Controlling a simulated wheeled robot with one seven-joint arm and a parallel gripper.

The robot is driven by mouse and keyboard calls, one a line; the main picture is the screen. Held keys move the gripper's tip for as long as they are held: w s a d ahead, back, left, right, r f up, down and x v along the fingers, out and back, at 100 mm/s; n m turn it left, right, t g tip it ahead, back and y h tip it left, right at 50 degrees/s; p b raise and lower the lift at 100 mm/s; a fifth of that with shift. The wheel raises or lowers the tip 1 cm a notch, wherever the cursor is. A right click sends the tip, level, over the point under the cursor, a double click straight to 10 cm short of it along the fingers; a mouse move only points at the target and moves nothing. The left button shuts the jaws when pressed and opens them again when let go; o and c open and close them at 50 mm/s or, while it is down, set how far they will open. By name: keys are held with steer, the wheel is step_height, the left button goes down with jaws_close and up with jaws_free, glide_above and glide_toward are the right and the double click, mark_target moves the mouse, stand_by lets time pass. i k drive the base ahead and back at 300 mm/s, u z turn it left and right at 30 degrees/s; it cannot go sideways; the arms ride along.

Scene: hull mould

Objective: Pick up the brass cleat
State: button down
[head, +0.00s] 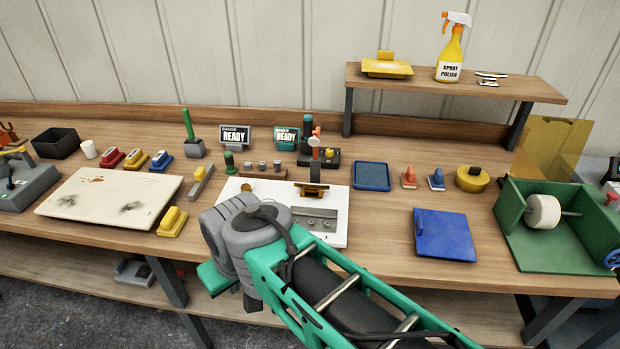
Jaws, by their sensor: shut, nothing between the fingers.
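A small brass-coloured piece (311,190), which looks like the brass cleat, is on the white plate (335,200) at the middle of the bench. It is near the plate's back edge, just behind a grey metal block (314,218). Its exact shape and what it rests on are too small to tell. My arm reaches in from the bottom right and its grey joint covers the plate's front left part. My gripper is not seen in this view, so its place relative to the brass piece cannot be told.
Behind the plate stand a dark upright tool with an orange top (315,146) and small grey weights in a wooden block (263,171). A cream board (110,198) lies left. A blue tray (372,176), a blue panel (444,235) and a green machine (560,245) stand right. Bare wood shows between them.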

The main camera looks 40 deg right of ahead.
mark_target(309, 191)
steer(key=z, duration=0.85)
steer(key=k, duration=0.35)
steer(key=z, duration=0.25)
steer(key=i, duration=0.45)
steer(key=u, duration=3.3)
steer(key=k, duration=0.8)
steer(key=z, duration=1.45)
